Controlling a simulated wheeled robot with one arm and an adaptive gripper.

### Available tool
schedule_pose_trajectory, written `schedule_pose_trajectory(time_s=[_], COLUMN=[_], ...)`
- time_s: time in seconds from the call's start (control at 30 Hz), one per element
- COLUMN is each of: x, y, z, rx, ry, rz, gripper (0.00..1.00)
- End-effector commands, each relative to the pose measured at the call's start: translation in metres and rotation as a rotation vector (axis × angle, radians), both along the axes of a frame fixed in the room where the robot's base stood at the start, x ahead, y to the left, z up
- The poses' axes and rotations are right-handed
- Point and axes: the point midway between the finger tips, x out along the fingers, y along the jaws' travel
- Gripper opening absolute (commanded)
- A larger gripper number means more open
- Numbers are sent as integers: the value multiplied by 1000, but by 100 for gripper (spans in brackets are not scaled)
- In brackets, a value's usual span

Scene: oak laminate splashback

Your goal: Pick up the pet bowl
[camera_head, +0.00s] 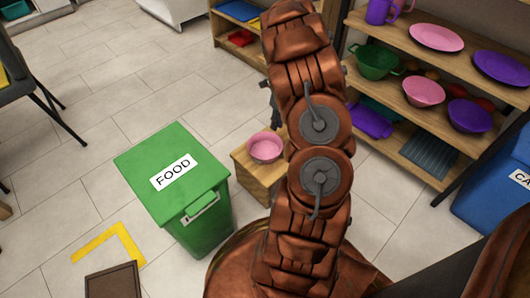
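A pink bowl (265,148), the likely pet bowl, sits upright on a small wooden block (256,178) near the middle of the view. It is beside the green bin and just left of my copper-coloured arm, which hides the block's right side. My gripper (275,108) shows only as a small dark part at the arm's left edge, above the bowl in the picture. The arm covers the rest of it, so its opening and any contact are hidden. The bowl appears empty.
A green bin (205,205) labelled FOOD stands close left of the block. Wooden shelves (400,25) at the right hold several bowls, plates and cups, including another pink bowl (423,91). A blue bin (492,207) stands far right. Tiled floor at left is mostly clear.

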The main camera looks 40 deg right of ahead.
Motion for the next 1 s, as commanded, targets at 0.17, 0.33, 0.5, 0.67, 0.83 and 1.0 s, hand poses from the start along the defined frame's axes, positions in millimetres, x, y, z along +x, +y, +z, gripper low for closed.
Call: schedule_pose_trajectory(time_s=[0.17, 0.33, 0.5, 0.67, 0.83, 1.0], x=[0, 0, 1, 2, 6, 10], y=[-27, -33, -31, -29, -27, -24], z=[-35, -50, -66, -78, -96, -114], rx=[19, 30, 32, 30, 28, 28], ry=[-2, 0, 2, 0, 0, -1], rz=[-209, -290, -298, -297, -295, -295], gripper=[17, 17, 17, 17, 17, 17])
